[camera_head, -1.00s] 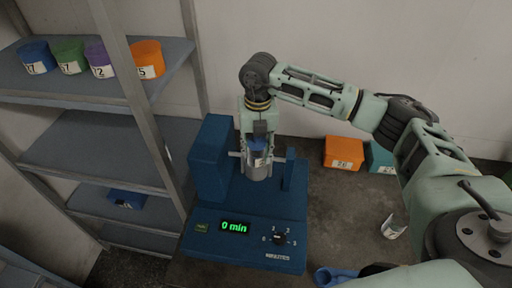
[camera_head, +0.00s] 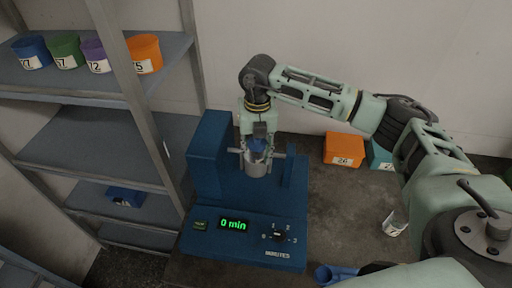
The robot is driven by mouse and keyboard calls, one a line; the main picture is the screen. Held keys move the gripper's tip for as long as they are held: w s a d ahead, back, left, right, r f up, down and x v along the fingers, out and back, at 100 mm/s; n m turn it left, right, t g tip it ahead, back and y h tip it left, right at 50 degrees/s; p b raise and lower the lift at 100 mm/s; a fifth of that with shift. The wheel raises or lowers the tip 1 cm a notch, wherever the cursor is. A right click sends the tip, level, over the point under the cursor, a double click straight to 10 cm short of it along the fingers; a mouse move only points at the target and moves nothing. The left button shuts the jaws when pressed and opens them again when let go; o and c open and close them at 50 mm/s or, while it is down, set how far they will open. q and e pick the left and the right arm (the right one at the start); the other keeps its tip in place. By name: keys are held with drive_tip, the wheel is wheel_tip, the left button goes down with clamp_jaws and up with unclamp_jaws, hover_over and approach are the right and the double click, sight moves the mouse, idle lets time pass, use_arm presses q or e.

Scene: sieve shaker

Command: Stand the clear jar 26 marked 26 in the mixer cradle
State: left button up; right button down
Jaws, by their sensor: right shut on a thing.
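My right gripper (camera_head: 257,147) points straight down over the blue mixer (camera_head: 207,165). It is shut on a clear, greyish jar (camera_head: 257,169) with a blue top or contents, and its fingers lie along the jar's sides. The jar is upright at the mixer cradle (camera_head: 278,156), between the tall blue block and the smaller right-hand post. I cannot read the jar's number, nor tell whether its base rests on the cradle. My left gripper is not in view.
The mixer's display (camera_head: 233,225) reads 0 min, beside a dial (camera_head: 279,236). An orange box (camera_head: 344,148) and a teal box (camera_head: 379,158) stand behind at right. Another clear container (camera_head: 395,223) is on the bench. A shelf (camera_head: 95,150) with coloured tubs stands at left.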

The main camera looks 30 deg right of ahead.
drive_tip(key=shift+s+a, duration=0.1)
drive_tip(key=shift+a, duration=0.15)
drive_tip(key=shift+s+a+f+b, duration=0.1)
drive_tip(key=shift+s+f+b, duration=0.1)
drive_tip(key=shift+f+b, duration=0.15)
drive_tip(key=shift+f, duration=0.1)
idle(0.3)
drive_tip(key=c, duration=1.5)
unclamp_jaws()
drive_tip(key=o, duration=0.4)
drive_tip(key=shift+a, duration=0.2)
drive_tip(key=shift+w+r, duration=0.1)
drive_tip(key=shift+r, duration=0.1)
drive_tip(key=shift+d, duration=0.1)
